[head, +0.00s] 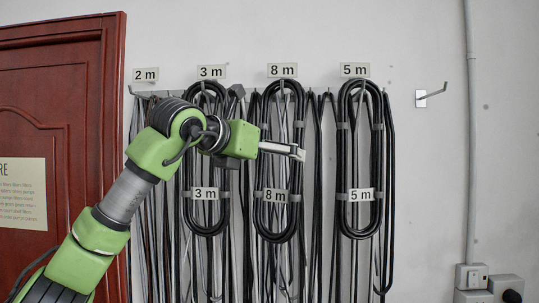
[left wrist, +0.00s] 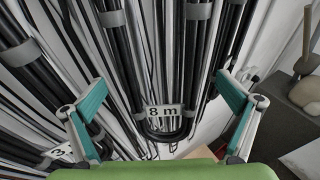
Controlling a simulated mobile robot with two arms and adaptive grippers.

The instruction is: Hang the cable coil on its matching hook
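Three black cable coils hang on the wall in the head view: the 3 m coil (head: 222,215), the 8 m coil (head: 265,225) and the 5 m coil (head: 343,150). Each carries a white tag matching the sign above it. The hook under the 2 m sign (head: 145,75) shows no tagged coil. My left gripper (head: 299,152) is in front of the 8 m coil. In the left wrist view, its teal-padded fingers are spread wide with nothing between them, and the 8 m tag (left wrist: 163,112) lies beyond them. My right gripper is out of view.
Several loose straight cables hang from the rail behind the coils. A bare hook (head: 432,95) without a sign is on the right wall. A red door (head: 60,130) is at left, a conduit (head: 471,130) and boxes at right. A dark surface with grey objects shows in the left wrist view (left wrist: 275,130).

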